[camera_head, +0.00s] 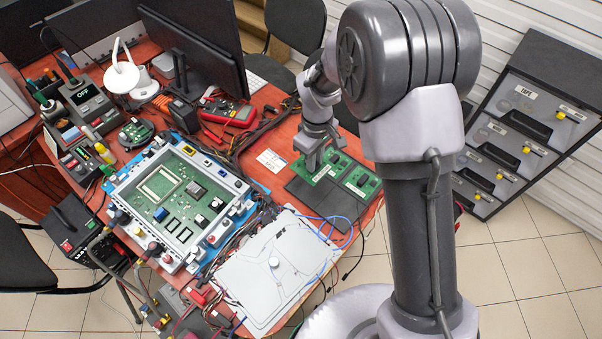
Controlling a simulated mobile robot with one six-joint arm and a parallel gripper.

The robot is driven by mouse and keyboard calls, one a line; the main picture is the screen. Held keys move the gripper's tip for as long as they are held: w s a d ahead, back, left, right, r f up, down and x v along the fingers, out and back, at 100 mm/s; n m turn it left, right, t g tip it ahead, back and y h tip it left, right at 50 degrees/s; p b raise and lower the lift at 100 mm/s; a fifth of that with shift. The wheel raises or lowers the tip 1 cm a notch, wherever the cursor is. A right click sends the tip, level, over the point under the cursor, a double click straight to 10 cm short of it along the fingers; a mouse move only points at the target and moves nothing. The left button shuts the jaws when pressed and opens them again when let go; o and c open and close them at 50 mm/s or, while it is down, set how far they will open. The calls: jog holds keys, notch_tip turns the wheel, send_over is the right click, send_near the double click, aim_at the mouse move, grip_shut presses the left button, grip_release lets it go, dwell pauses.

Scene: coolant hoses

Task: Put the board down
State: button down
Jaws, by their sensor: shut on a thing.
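A green circuit board (349,179) with dark chips is at the right part of the red-brown table, at a dark flat mat (300,190). My gripper (313,165) reaches down from above and is shut on the board's left part. The fingertips are small here and partly merge with the board. I cannot tell whether the board touches the mat or hangs just above it.
A white-framed unit with a large green board (180,197) stands left on a blue mat. A grey panel (275,262) with blue and red wires lies in front. A white card (271,161), a red multimeter (230,112) and cables lie nearby. A drawer cabinet (530,130) stands at right.

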aim_at(312, 187)
notch_tip(312, 187, down, 10)
jog(key=b, duration=0.4)
jog(key=shift+a, duration=0.1)
jog(key=shift+f, duration=0.15)
jog(key=c, duration=1.4)
grip_release()
